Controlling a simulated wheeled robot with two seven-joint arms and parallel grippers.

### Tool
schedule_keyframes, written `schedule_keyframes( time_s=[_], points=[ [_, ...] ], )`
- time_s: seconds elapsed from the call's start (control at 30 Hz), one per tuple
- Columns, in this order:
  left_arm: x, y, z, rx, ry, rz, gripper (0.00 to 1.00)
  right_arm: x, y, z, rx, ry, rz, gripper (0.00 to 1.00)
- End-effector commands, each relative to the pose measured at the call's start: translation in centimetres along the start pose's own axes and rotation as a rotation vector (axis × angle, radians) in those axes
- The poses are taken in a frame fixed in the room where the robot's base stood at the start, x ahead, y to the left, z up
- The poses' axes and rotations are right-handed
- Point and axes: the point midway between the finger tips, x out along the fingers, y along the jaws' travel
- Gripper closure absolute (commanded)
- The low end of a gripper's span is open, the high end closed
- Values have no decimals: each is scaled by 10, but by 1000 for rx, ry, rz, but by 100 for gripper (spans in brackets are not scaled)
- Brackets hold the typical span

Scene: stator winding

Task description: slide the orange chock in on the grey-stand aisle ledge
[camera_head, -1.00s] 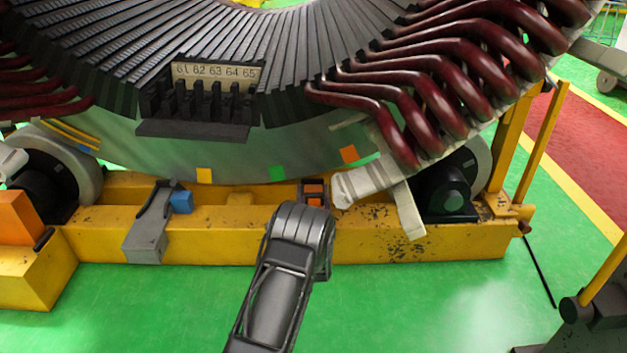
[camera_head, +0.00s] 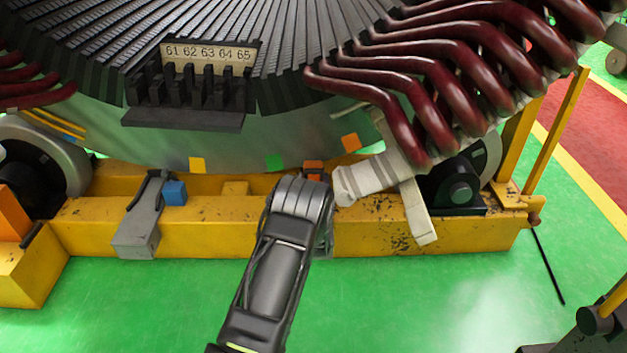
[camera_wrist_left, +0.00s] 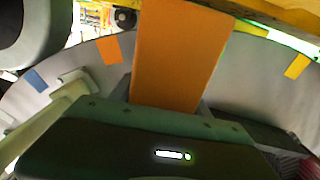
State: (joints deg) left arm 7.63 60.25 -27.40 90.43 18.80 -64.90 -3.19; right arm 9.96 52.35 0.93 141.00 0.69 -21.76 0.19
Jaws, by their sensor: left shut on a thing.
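An orange chock (camera_head: 313,166) shows just past the tip of my left gripper (camera_head: 314,178), at the yellow cradle beam (camera_head: 370,238) under the stator. In the left wrist view the chock (camera_wrist_left: 182,50) is a large orange slab rising from the gripper. My left gripper is shut on it. The gripper body hides the chock's lower part, and I cannot tell whether it touches a ledge. A grey stand-like bracket (camera_head: 140,232) sits over the beam to the left, beside a blue block (camera_head: 174,192). My right gripper is not in view.
Dark red coil ends (camera_head: 420,130) hang above right. Rollers stand at left (camera_head: 35,165) and right (camera_head: 458,190). Coloured marks, including an orange one (camera_head: 351,142), are on the stator frame.

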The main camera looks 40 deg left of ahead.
Motion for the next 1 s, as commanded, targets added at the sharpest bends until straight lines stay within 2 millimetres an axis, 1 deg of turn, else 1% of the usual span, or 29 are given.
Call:
schedule_keyframes(
  time_s=[0.17,0.43,0.5,0.7,0.87,1.0],
  points=[
    [0,0,14,0,4,0,94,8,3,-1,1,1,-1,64],
    [1,0,44,1,4,0,94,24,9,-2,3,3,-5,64],
    [1,0,49,1,3,0,94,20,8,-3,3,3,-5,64],
    [1,0,67,0,5,0,94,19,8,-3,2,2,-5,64],
    [1,0,74,0,5,0,94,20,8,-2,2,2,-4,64],
    [1,0,76,0,5,-1,94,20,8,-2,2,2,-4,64]
  ],
)
